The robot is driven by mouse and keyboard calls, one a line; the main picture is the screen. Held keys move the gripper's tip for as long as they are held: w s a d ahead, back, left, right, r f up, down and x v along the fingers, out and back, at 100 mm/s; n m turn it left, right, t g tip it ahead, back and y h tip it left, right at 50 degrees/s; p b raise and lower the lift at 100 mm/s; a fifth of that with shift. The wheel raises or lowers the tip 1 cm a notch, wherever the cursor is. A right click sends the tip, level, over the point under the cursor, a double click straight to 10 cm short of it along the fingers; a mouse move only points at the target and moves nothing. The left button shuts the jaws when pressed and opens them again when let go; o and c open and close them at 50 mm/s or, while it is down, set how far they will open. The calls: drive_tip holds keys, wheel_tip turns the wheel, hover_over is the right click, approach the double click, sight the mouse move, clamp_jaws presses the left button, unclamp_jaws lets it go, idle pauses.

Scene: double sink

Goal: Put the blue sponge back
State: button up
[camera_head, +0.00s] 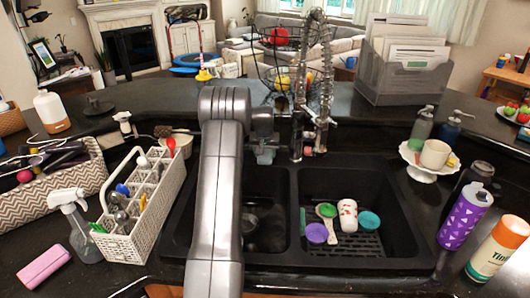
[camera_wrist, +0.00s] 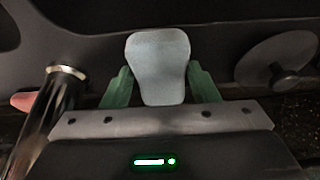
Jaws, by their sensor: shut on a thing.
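In the wrist view my gripper (camera_wrist: 160,78) has its two green fingers shut on a pale blue-grey, waisted sponge (camera_wrist: 158,52), one finger on each side. The sponge points away from the wrist over a dark surface; I cannot tell whether it touches it.
The right basin holds purple and teal cups (camera_head: 316,233), a white patterned cup (camera_head: 347,215) and a brush. A coiled faucet (camera_head: 298,110) rises behind the sink. A white cutlery basket (camera_head: 150,205) stands left; a purple bottle (camera_head: 465,215) stands right. A round knobbed disc (camera_wrist: 285,76) shows in the wrist view.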

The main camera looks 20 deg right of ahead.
drive_tip(key=o, duration=1)
drive_tip(key=shift+f, duration=0.1)
drive_tip(key=shift+o, duration=0.2)
drive_tip(key=shift+r, duration=0.25)
drive_tip(key=b+v, duration=0.2)
drive_tip(key=v, duration=1)
